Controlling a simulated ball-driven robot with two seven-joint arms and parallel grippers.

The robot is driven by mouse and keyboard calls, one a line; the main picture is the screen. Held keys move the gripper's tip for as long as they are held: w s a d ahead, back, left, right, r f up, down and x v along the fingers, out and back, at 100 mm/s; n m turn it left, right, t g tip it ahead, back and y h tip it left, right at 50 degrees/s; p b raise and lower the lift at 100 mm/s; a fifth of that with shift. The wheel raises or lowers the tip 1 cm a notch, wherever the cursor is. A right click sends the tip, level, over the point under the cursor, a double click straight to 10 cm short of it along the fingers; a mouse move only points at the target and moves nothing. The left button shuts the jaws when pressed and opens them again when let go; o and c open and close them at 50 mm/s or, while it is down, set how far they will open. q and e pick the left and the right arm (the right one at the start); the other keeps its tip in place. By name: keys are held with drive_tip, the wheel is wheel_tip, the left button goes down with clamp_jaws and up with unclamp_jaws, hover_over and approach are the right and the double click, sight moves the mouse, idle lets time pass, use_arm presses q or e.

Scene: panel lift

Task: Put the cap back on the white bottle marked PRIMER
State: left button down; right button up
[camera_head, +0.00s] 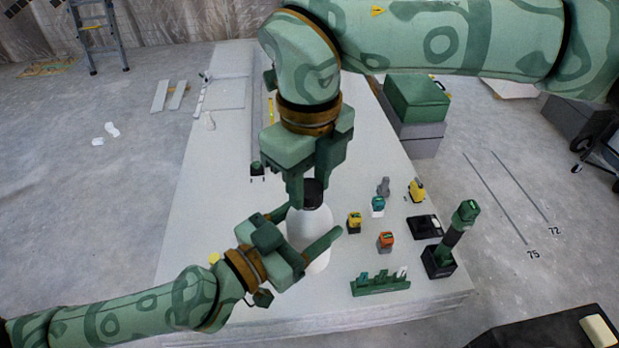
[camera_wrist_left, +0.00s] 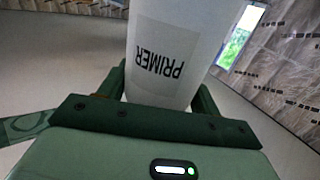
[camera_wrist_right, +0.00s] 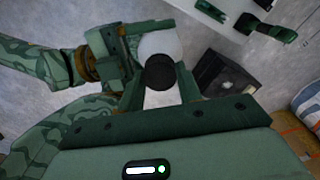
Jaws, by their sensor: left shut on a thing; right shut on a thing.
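The white bottle (camera_head: 318,228) stands upright near the front of the pale panel stack. Its PRIMER label shows upside down on the bottle in the left wrist view (camera_wrist_left: 168,58). My left gripper (camera_head: 312,232) is shut around the bottle's body from the left. The black cap (camera_head: 313,193) is at the top of the bottle, and my right gripper (camera_head: 311,190) is shut on it from above. In the right wrist view the dark cap (camera_wrist_right: 159,73) sits between the fingers, in line with the white bottle (camera_wrist_right: 161,45). Whether the cap is seated on the neck is hidden.
Right of the bottle stand a yellow item (camera_head: 354,222), an orange item (camera_head: 386,241), a teal-topped item (camera_head: 378,205) and a green rack (camera_head: 380,283). A tall green tool (camera_head: 455,232) stands at the right edge.

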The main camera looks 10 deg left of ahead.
drive_tip(key=m, duration=1.2)
drive_tip(key=shift+w+m, duration=0.1)
drive_tip(key=shift+m, duration=0.2)
drive_tip(key=m, duration=1)
drive_tip(key=shift+m, duration=0.4)
drive_tip(key=o, duration=1.1)
drive_tip(key=shift+r, duration=2.25)
